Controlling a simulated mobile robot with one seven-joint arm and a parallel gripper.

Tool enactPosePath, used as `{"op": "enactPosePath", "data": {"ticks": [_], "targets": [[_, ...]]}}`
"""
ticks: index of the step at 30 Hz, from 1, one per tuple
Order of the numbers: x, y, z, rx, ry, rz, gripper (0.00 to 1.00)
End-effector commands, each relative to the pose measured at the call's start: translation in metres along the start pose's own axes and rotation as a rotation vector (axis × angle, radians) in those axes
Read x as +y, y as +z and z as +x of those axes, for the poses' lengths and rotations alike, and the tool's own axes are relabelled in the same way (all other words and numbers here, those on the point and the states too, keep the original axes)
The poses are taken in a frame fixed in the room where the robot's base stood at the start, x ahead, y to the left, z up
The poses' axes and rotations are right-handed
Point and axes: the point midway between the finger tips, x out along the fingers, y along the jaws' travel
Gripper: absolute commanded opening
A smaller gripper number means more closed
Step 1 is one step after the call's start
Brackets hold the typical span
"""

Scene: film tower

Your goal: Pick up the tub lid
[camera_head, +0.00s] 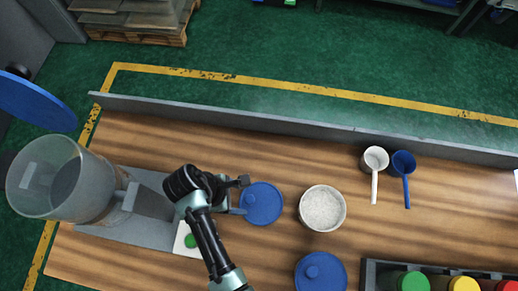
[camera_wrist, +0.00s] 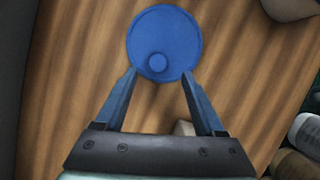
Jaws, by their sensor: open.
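A round blue lid with a small knob (camera_head: 262,203) lies on the wooden table, just right of my gripper (camera_head: 244,196). In the wrist view the same blue lid (camera_wrist: 165,32) is ahead of my gripper (camera_wrist: 160,72), with its knob near the line between the fingertips. The jaws are open and empty, one finger on each side of the lid's near edge. I cannot tell the height gap between fingers and lid. A round tub of white granules (camera_head: 322,208) stands open to the right. A second blue knobbed lid (camera_head: 320,272) is at the front.
A clear hopper (camera_head: 62,182) on a grey base stands at left. A white scoop (camera_head: 375,160) and a blue scoop (camera_head: 403,163) lie at back right. A dark rack (camera_head: 371,274) holds green, yellow and red-capped containers. A grey rail (camera_head: 300,124) runs along the back edge.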

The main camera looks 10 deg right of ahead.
Motion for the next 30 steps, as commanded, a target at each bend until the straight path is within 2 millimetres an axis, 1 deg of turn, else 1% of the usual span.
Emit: {"op": "enactPosePath", "data": {"ticks": [4,6,8,11,17,18,23,27,29,30], "targets": [[0.002,0.008,0.021,-0.002,-0.005,0.004,0.71],[0.003,0.006,0.032,-0.001,-0.003,0.002,0.71],[0.003,0.006,0.037,-0.001,-0.003,0.002,0.71],[0.003,0.006,0.042,0.0,0.0,0.002,0.71],[0.003,0.006,0.042,0.001,0.0,0.002,0.71],[0.003,0.006,0.042,0.001,0.0,0.002,0.64],[0.003,0.006,0.042,0.001,0.0,0.002,0.35],[0.003,0.006,0.042,0.001,0.0,0.002,0.1],[0.003,0.006,0.042,0.001,0.0,0.002,0.0],[0.003,0.006,0.042,0.001,0.0,0.002,0.0]]}}
